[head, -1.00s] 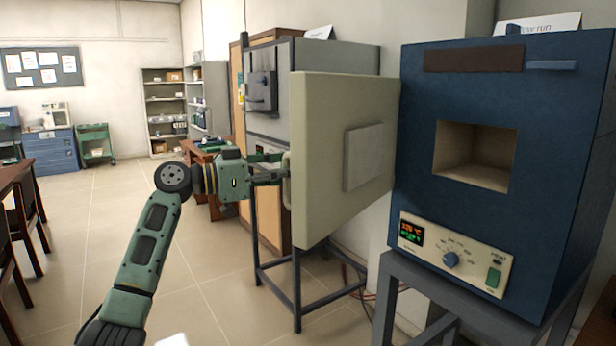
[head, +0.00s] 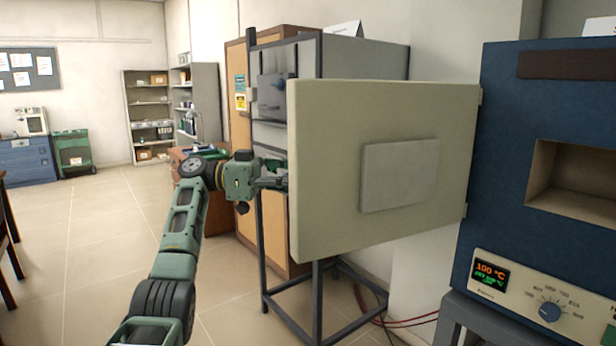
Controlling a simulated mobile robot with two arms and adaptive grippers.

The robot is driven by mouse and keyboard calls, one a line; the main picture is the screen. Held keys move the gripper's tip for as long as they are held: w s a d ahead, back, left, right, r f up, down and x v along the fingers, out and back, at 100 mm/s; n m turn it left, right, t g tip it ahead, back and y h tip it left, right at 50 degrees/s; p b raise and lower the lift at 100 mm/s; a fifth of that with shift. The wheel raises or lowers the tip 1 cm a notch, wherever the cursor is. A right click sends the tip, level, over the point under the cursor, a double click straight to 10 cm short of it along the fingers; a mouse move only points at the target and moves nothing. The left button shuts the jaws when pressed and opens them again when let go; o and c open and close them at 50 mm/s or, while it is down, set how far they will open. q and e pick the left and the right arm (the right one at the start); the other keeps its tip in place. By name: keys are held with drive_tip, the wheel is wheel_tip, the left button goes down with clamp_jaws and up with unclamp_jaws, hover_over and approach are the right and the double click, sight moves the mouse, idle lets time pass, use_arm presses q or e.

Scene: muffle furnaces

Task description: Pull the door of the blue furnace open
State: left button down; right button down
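The blue furnace (head: 508,135) stands at the right, cut off by the picture edge. Its cream door (head: 400,220) stands wide open, swung out to the left with its inner face and raised pale panel (head: 399,175) toward me. The square chamber opening (head: 575,180) is uncovered. My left gripper (head: 275,183) is at the door's free left edge, on its outer side. Its fingertips and the door handle are hidden behind the door, so I cannot tell how the fingers sit. My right gripper is not in view.
A grey furnace (head: 375,68) on a dark metal stand (head: 318,290) is behind the open door. The control panel (head: 540,303) is below the blue furnace's chamber. A wooden cabinet (head: 240,110) and shelves (head: 147,105) stand farther back. The tiled floor (head: 95,240) at left is clear.

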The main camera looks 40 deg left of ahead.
use_arm(q)
drive_tip(key=shift+w+a+f, duration=0.1)
drive_tip(key=shift+a, duration=0.2)
drive_tip(key=shift+d, duration=0.1)
drive_tip(key=c, duration=2.2)
unclamp_jaws()
drive_tip(key=o, duration=0.5)
drive_tip(key=shift+s+a, duration=0.3)
drive_tip(key=shift+a, duration=0.05)
drive_tip(key=shift+w+d, duration=0.2)
drive_tip(key=shift+d, duration=0.05)
drive_tip(key=shift+a, duration=0.1)
drive_tip(key=v, duration=0.7)
drive_tip(key=shift+s+a, duration=0.15)
drive_tip(key=shift+a, duration=0.05)
